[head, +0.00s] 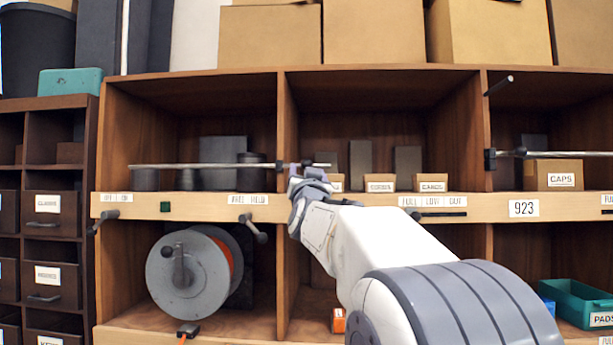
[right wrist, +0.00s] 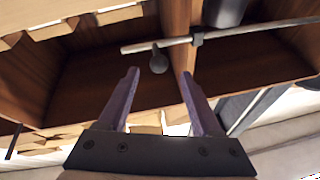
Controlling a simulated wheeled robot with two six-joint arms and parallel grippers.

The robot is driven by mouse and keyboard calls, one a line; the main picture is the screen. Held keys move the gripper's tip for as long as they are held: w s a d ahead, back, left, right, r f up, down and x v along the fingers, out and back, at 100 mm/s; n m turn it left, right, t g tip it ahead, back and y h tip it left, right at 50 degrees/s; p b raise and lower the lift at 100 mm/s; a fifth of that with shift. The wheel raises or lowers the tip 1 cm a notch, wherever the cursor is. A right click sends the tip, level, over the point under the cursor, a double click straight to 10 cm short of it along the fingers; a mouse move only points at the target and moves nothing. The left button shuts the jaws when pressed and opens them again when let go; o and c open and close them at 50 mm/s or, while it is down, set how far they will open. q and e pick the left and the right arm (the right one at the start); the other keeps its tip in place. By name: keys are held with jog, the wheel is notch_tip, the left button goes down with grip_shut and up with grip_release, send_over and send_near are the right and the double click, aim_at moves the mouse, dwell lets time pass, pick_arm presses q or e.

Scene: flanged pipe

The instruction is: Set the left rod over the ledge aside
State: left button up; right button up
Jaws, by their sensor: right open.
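The left rod (head: 205,166) is a thin grey bar lying level across the front of the left bay, above the wooden ledge (head: 335,208). A dark bracket (head: 279,166) on the upright carries it, and its right end passes a little beyond. A short dark knob (right wrist: 158,62) stands off the rod near that end. My right gripper (head: 301,173) is at this right end; in the right wrist view its two purple fingers (right wrist: 158,80) are apart and empty. The rod (right wrist: 245,33) crosses just beyond the fingertips, not visibly between them. My left gripper is out of view.
A second rod (head: 570,154) crosses the right bay. Small labelled boxes (head: 433,183) and dark blocks stand in the middle bay behind the ledge. Dark handles (head: 255,228) stick out from the ledge front. A cable reel (head: 185,272) sits below left.

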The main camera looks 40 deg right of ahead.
jog(key=v, duration=0.4)
jog(key=shift+b, duration=0.4)
jog(key=w+a+f+n+g+y+p, duration=0.1)
jog(key=w+a+f+n+y, duration=0.2)
jog(key=a+f+y, duration=0.35)
jog(key=w+a+f+n+g+y+p, duration=0.1)
jog(key=w+a+f+n+y, duration=0.2)
jog(key=a+f, duration=0.5)
jog(key=s+a+f+n+g+y, duration=0.2)
jog(key=s+a+f+y, duration=0.1)
jog(key=a+f, duration=0.4)
jog(key=s+a+f+n+g+y, duration=0.2)
jog(key=a+f, duration=0.2)
jog(key=a, duration=0.4)
jog(key=s+a+f+n+g+y+p, duration=0.1)
jog(key=s+a+f+n+g+y, duration=0.1)
jog(key=s+a+f+g, duration=0.35)
jog(key=s+f+n+g+h, duration=0.1)
jog(key=s+f, duration=0.3)
jog(key=s, duration=0.4)
jog(key=s+a+f+n+g+h+p, duration=0.1)
jog(key=s+f+n+g, duration=0.1)
jog(key=s+f, duration=0.3)
jog(key=s+f+n+g+h+p, duration=0.1)
jog(key=s+f+g, duration=0.3)
jog(key=s, duration=0.8)
jog(key=shift+a+f+n, duration=0.15)
jog(key=shift+f+n, duration=0.15)
jog(key=shift+f, duration=0.3)
